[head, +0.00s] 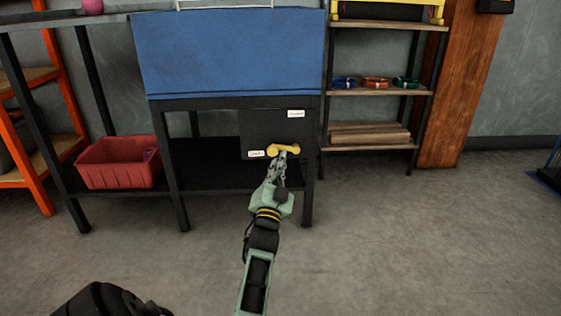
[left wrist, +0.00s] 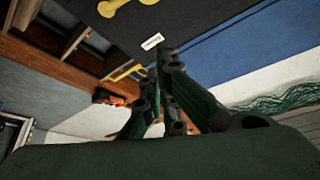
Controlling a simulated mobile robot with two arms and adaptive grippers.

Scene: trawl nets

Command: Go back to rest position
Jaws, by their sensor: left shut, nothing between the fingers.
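My left gripper (head: 278,166) is in the middle of the head view, shut with nothing in it. Its tip shows just below and in front of a yellow lever (head: 284,149) on a dark panel (head: 256,131) under the blue-topped bench (head: 230,55). I cannot tell from the head view whether it touches the lever. In the left wrist view my left gripper (left wrist: 160,88) points toward the dark panel, and the yellow lever (left wrist: 120,6) shows at the top edge, apart from the fingers. My right gripper is not in view.
A red crate (head: 120,164) stands on the bench's lower shelf at the left. A shelf with coloured rings (head: 375,83) and wooden planks (head: 368,140) stands to the right, beside a wooden post (head: 460,85). The floor (head: 420,250) in front is clear.

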